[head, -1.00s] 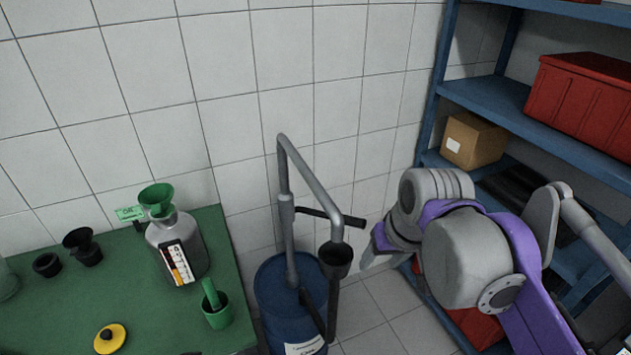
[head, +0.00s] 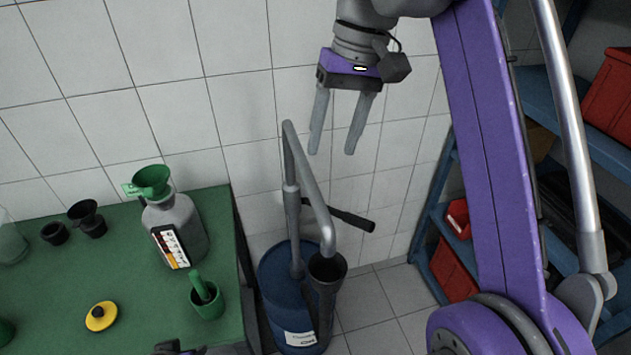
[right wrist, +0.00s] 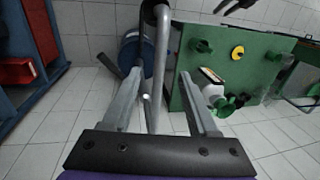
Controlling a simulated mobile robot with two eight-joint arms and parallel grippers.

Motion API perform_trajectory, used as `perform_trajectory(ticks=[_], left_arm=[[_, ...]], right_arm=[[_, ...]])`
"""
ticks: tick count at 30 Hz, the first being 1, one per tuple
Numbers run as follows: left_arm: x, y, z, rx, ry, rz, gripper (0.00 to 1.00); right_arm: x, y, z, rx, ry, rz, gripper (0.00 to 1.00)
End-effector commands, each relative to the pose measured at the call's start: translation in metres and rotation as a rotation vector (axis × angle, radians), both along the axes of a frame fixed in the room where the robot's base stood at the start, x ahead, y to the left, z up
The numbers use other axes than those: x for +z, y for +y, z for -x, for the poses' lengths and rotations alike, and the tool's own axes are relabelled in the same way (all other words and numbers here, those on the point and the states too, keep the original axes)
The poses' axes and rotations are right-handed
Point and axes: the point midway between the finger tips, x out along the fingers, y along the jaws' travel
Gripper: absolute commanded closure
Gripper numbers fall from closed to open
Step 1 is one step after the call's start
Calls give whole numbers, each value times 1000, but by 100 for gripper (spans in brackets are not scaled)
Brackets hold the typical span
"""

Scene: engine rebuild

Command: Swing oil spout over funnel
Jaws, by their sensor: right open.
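The grey oil spout (head: 312,190) is a bent pipe rising from a blue drum (head: 284,285). Its free end points down over a dark cup (head: 327,266), to the right of the table. The green funnel (head: 152,180) sits in the neck of a grey jug (head: 177,228) on the green table. My right gripper (head: 331,152) is open and empty, fingers down, above and right of the spout's bend in the head view. In the right wrist view the pipe (right wrist: 161,55) appears between the open fingers; contact cannot be told. A small part of my left gripper (head: 185,349) shows at the bottom edge.
A black handle (head: 345,217) sticks out right from the pump post. The green table (head: 130,300) also holds black funnels (head: 87,218), a green cup (head: 208,301) and a yellow cap (head: 101,316). Blue shelving (head: 432,240) stands at right; a tiled wall is behind.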

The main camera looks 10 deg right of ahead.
Motion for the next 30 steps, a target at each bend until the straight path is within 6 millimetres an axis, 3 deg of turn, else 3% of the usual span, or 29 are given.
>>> perform_trajectory(ticks=[9,15,21,30], left_arm=[[-36,0,18,0,35,0,50],[-47,0,23,0,43,0,50],[-50,0,24,0,46,0,50],[-50,0,24,0,46,0,50]], right_arm=[[-60,11,2,0,4,0,41],[-89,17,1,1,0,1,41],[-102,20,1,-1,-1,1,41],[-103,20,1,-1,-2,1,42]])
